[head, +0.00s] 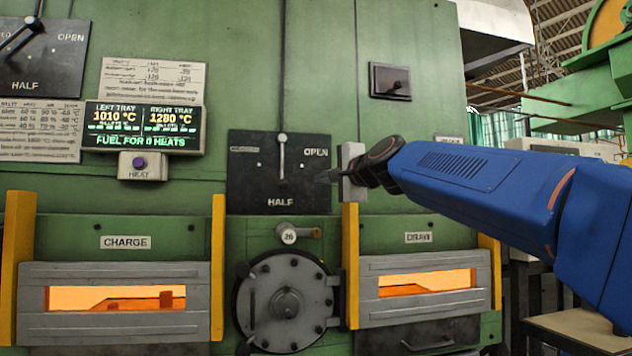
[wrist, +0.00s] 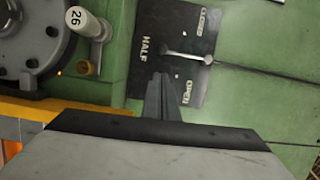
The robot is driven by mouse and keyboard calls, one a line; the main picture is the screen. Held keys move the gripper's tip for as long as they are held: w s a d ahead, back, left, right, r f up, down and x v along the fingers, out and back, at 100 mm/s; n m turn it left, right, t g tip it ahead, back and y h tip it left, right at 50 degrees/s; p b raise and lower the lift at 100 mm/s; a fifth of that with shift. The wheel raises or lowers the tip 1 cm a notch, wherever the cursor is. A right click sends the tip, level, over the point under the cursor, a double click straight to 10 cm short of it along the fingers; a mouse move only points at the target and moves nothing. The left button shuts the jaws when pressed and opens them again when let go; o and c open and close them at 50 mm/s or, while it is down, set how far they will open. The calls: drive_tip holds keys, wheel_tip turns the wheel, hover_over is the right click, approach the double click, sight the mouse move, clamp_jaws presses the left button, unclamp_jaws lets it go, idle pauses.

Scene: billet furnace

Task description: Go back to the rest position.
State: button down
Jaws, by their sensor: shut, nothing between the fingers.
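My gripper (head: 330,177) is shut and empty, in front of the right edge of a black lever plate (head: 242,195) marked OPEN and HALF. My blue arm reaches in from the right. In the wrist view my gripper (wrist: 161,80) has its two dark fingers together, over the edge of the same plate (wrist: 190,22). The plate's lever (head: 282,158) stands upright with its pale knob at the top. In the wrist view the lever (wrist: 187,56) is apart from the fingertips. Any gap in depth between fingers and plate is hard to judge.
The CHARGE door (head: 30,328) and DRAW door (head: 434,313) show orange glow through their slots. A round bolted hatch (head: 285,303) sits between them, below a handle marked 26 (head: 290,234). A display (head: 143,128) reads left tray 1010 °C, right tray 1280 °C.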

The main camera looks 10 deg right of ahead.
drive_tip(key=shift+s+d, duration=0.15)
drive_tip(key=shift+s, duration=0.3)
drive_tip(key=s+d+f+n+g+h, duration=0.1)
drive_tip(key=s+f+n+g, duration=0.3)
drive_tip(key=s+f, duration=0.9)
drive_tip(key=s+d+f+n+g+h, duration=0.2)
drive_tip(key=s+d+f+n+g, duration=0.2)
drive_tip(key=s+f, duration=0.9)
drive_tip(key=s+d+f+n+g+h, duration=0.2)
drive_tip(key=s+f+n, duration=0.4)
drive_tip(key=f, duration=2.6)
drive_tip(key=s+d+g, duration=0.1)
drive_tip(key=s+g, duration=0.1)
drive_tip(key=s, duration=0.5)
drive_tip(key=shift+d, duration=0.25)
drive_tip(key=shift+w, duration=0.1)
